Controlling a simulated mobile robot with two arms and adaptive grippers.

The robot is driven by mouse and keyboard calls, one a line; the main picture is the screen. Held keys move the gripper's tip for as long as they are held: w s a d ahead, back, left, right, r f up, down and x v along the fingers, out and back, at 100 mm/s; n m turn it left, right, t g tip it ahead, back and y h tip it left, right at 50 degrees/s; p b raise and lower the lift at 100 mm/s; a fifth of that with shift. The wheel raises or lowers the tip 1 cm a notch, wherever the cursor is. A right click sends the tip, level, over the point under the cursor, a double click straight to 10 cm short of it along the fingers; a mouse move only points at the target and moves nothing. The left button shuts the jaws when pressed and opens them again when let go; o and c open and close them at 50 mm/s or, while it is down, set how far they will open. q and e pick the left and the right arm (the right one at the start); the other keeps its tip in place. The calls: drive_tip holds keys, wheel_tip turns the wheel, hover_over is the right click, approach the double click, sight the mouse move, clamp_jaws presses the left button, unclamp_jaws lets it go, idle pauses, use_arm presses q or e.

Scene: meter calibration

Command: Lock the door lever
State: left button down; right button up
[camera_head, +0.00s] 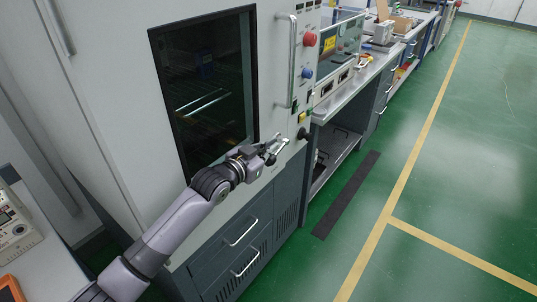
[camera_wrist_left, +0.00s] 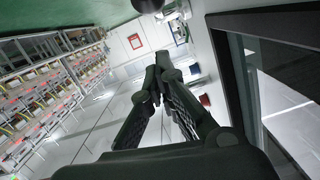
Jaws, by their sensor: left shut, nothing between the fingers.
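The grey cabinet door has a dark window (camera_head: 205,90) and a tall vertical bar handle (camera_head: 292,62) at its right edge. A dark knob-like lever (camera_head: 303,133) stands out low on the cabinet's right front; a dark rounded part at the top of the wrist view (camera_wrist_left: 148,4) may be the same thing. My left gripper (camera_head: 268,152) is in front of the door's lower right corner, just left of and below the dark lever, apparently apart from it. In the wrist view its fingers (camera_wrist_left: 158,75) meet with nothing between them. My right gripper is not in view.
Red (camera_head: 310,39) and blue (camera_head: 307,73) buttons sit on the cabinet's right panel. Drawers with bar handles (camera_head: 241,232) lie below the door. A workbench (camera_head: 345,85) runs back on the right. The green floor (camera_head: 440,180) is clear.

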use_arm(q)
drive_tip(key=f, duration=0.2)
drive_tip(key=shift+w+a+f, duration=0.15)
drive_tip(key=shift+a+f, duration=0.05)
drive_tip(key=shift+f, duration=0.2)
drive_tip(key=shift+f, duration=0.4)
idle(0.5)
